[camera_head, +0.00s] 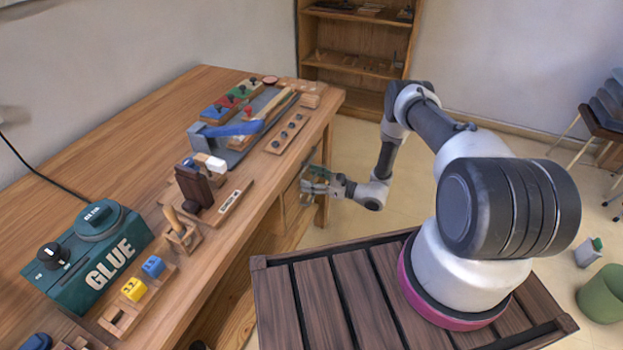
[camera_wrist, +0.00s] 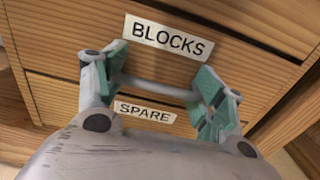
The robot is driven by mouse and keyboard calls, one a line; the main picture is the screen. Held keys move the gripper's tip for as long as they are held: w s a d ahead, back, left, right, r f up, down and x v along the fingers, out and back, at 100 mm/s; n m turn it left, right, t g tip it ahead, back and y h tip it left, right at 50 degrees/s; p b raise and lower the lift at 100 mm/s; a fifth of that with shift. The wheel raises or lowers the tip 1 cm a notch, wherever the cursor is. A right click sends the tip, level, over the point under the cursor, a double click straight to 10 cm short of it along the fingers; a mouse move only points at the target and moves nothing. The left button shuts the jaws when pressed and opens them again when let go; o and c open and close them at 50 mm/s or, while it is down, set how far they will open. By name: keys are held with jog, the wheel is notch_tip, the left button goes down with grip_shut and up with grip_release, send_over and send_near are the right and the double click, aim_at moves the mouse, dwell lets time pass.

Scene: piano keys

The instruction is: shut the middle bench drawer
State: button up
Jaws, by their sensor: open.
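The bench's drawer fronts are wooden, and in the wrist view one drawer (camera_wrist: 70,42) bears a "BLOCKS" label (camera_wrist: 168,38). A lower drawer (camera_wrist: 60,98) bears a "SPARE" label (camera_wrist: 145,112), partly hidden by my gripper. A grey bar handle (camera_wrist: 155,88) runs across below the BLOCKS label. My gripper (camera_wrist: 165,78) is open, its green-padded fingers on either side of the bar. In the head view my gripper (camera_head: 312,184) is at the bench's right side, under the top's edge. I cannot tell which drawer is the middle one or how far any stands out.
The bench top (camera_head: 110,150) holds a green GLUE pot (camera_head: 88,250), small coloured blocks, a blue-handled tool (camera_head: 230,128) and wooden racks. A slatted dark table (camera_head: 340,290) lies under my arm. A bookshelf (camera_head: 360,50) stands behind.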

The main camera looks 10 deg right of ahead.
jog(key=shift+s+f, duration=0.1)
jog(key=shift+f, duration=0.05)
jog(key=shift+o, duration=0.3)
jog(key=v, duration=1.2)
jog(key=shift+o, duration=0.5)
jog(key=v, duration=0.8)
jog(key=shift+s+d, duration=0.2)
jog(key=shift+d, duration=0.15)
